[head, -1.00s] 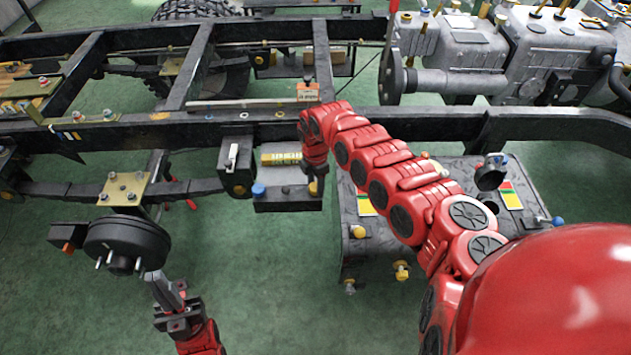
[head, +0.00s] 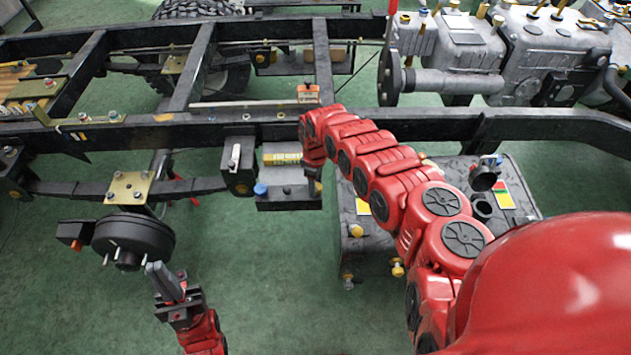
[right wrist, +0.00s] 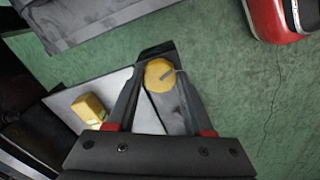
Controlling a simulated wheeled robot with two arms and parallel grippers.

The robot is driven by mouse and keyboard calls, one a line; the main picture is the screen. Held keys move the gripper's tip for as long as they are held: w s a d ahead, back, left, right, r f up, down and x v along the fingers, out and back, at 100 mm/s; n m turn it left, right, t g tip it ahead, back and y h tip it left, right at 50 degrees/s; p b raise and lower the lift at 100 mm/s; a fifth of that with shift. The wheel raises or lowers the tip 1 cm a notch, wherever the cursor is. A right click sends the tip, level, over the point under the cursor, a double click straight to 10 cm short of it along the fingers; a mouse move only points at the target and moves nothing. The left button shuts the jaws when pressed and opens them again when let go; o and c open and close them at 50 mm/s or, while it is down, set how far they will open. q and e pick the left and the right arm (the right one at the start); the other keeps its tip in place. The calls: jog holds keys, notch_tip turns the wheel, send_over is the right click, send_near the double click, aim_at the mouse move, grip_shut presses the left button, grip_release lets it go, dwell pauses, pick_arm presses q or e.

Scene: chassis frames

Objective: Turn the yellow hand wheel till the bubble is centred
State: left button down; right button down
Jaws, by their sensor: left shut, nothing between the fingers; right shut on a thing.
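In the head view my right gripper (head: 313,172) is at the right end of a small dark unit (head: 285,201) under the chassis rail, and my arm mostly hides the wheel. I cannot make out a bubble in either view. My left gripper (head: 157,270) is shut and empty, low at the left, close beside the black brake drum (head: 132,240).
The black chassis frame (head: 400,124) runs across the head view. A dark tank (head: 365,243) stands behind and below my right arm. A yellow block (right wrist: 89,109) lies left of the wheel in the right wrist view. The green floor (head: 265,285) in front is clear.

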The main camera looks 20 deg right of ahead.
jog(key=m+p, duration=0.1)
jog(key=m, duration=0.4)
jog(key=shift+r+m+p, duration=0.1)
jog(key=shift+m+p, duration=0.2)
jog(key=shift+p, duration=0.1)
jog(key=m+p, duration=0.1)
jog(key=m, duration=0.4)
jog(key=shift+w, duration=0.15)
jog(key=shift+c, duration=1.4)
grip_release()
jog(key=shift+r, duration=0.1)
